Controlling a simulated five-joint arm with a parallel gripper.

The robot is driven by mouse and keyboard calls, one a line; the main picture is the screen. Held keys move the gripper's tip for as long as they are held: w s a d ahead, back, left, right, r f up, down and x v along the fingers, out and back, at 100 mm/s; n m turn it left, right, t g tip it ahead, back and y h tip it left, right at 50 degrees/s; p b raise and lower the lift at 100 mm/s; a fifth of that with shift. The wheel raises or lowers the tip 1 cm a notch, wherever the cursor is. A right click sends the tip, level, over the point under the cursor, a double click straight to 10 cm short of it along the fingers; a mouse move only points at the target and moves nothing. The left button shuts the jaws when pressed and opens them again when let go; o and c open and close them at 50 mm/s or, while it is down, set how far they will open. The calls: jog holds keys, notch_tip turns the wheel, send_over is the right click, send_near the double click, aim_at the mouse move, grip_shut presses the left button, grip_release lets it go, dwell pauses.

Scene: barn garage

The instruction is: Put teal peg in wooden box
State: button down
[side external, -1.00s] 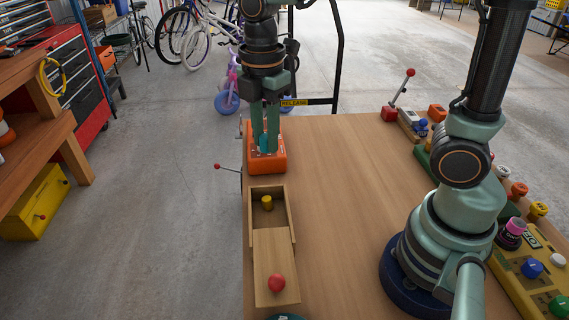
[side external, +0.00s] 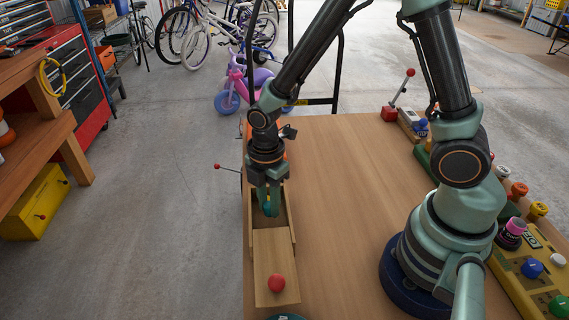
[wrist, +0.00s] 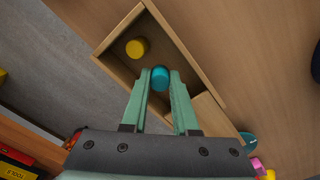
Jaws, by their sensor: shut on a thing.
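The teal peg (wrist: 160,78) is held between the two fingers of my gripper (wrist: 158,84) in the wrist view. My gripper also shows in the side view (side external: 268,204), over the open part of the wooden box (side external: 289,222). The box also shows in the wrist view (wrist: 119,38). Its lid (side external: 262,262) with a red knob (side external: 276,283) is slid toward the front, leaving the back part open. A yellow peg (wrist: 137,48) stands inside the box, apart from the teal peg. I cannot tell how high the teal peg is above the box floor.
An orange block (side external: 284,149) is behind my gripper, mostly hidden by it. A lever with a red knob (side external: 217,166) sticks out at the table's left edge. Button panels (side external: 530,262) line the right side. The middle of the table (side external: 345,190) is clear.

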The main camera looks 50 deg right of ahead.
jog(key=shift+f, duration=1.15)
jog(key=shift+f, duration=0.1)
jog(key=c, duration=0.7)
grip_release()
